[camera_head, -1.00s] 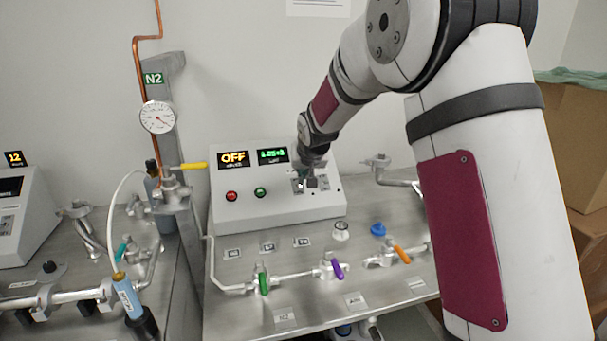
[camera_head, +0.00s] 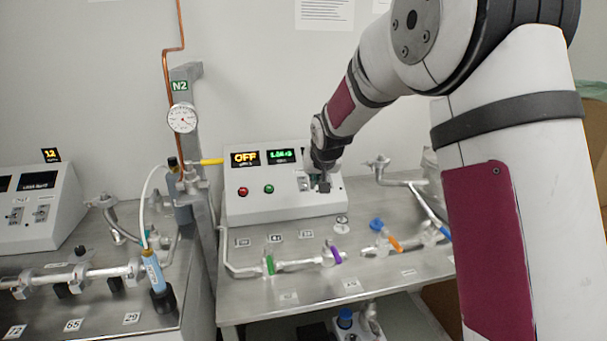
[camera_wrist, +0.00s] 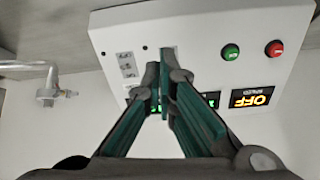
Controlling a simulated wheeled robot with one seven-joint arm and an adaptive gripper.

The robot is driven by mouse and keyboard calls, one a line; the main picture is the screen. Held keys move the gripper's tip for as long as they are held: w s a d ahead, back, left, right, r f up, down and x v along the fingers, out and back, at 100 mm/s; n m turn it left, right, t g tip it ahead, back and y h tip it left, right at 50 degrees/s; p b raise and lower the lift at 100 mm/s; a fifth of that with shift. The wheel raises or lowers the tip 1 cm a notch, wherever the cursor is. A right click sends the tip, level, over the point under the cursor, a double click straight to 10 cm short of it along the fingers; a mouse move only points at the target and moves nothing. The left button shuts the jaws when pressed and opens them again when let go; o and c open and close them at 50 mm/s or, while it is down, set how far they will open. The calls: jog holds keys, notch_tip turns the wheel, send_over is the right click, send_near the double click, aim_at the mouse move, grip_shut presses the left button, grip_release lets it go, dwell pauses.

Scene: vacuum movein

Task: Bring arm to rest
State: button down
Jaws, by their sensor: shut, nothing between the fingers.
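My gripper (camera_head: 323,184) is in front of the right part of a white control box (camera_head: 285,202). In the wrist view my gripper (camera_wrist: 160,75) has its two green-lined fingers together at the tips, with nothing between them. The control box face (camera_wrist: 195,35) fills the upper part of that view, with small switches beside the fingertips. Whether the fingers touch the box cannot be told. My arm reaches in from the right and hides part of the bench's right side.
A steel bench (camera_head: 370,280) carries pipes with green (camera_head: 269,265), purple (camera_head: 337,255) and orange (camera_head: 396,243) valve handles. A gauge (camera_head: 182,118) and post stand left of the box. A second bench with a light blue tube (camera_head: 153,272) is farther left.

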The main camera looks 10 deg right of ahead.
jog(key=s+r+g, duration=0.1)
jog(key=s+r, duration=0.4)
jog(key=s, duration=0.7)
jog(key=s+r+g, duration=0.1)
jog(key=s+r, duration=0.4)
jog(key=s, duration=0.6)
jog(key=s+f+n+g, duration=0.1)
jog(key=s+f, duration=0.1)
jog(key=s, duration=2.2)
jog(key=shift+a+f+n+g+y+p, duration=0.3)
jog(key=shift+a+f+n+g+p, duration=0.05)
jog(key=shift+a+n+g+p, duration=0.1)
jog(key=shift+d, duration=0.1)
